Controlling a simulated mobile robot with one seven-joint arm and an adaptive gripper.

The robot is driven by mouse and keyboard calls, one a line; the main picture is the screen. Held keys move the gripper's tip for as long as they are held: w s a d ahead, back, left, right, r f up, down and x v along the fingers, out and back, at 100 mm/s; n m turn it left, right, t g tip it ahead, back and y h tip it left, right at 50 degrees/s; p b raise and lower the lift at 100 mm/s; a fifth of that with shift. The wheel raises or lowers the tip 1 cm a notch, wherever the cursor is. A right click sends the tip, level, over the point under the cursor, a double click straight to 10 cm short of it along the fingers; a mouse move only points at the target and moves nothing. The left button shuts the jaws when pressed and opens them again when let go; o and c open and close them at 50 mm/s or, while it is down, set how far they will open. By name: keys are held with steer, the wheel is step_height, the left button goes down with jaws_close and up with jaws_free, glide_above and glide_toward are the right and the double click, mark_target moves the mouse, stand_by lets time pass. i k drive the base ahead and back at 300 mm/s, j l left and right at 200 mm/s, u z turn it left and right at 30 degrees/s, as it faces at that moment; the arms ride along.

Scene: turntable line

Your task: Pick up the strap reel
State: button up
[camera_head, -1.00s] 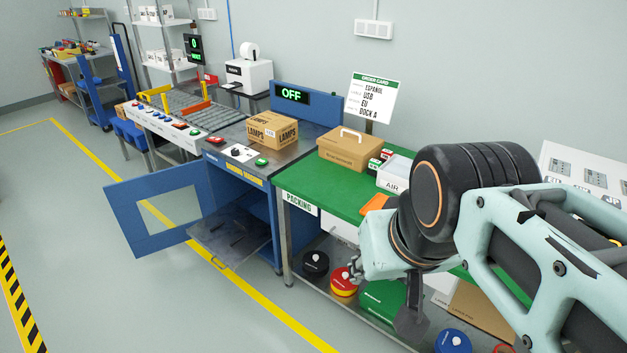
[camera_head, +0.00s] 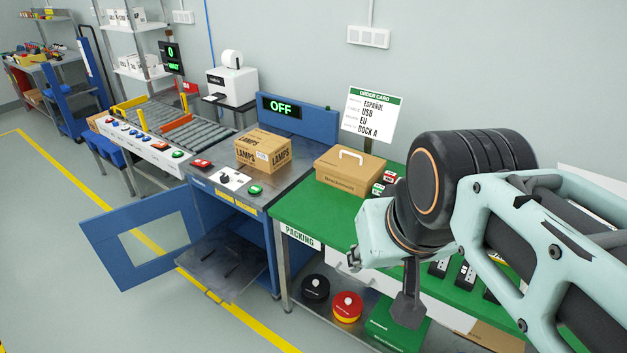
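Two round reels sit on the shelf under the green packing table: a black reel (camera_head: 315,288) and a red reel with a yellow band (camera_head: 347,306) to its right. I cannot tell which of them is the strap reel. My gripper (camera_head: 353,262) is small in view at the end of my arm, near the table's front edge. In the picture it is above the red reel, with a visible gap between them.
The green table (camera_head: 300,207) carries a brown carton (camera_head: 348,178). A green box (camera_head: 395,328) lies on the shelf right of the reels. Left, a blue machine reading OFF holds a LAMPS carton (camera_head: 263,150); its blue door (camera_head: 108,240) hangs open. The floor in front is clear.

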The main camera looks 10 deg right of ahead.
mark_target(347, 307)
steer(key=i+j+z, duration=0.1)
steer(key=i+j, duration=0.15)
steer(key=i, duration=0.2)
steer(key=i+j+z, duration=0.1)
steer(key=i+j, duration=0.2)
steer(key=i, duration=0.1)
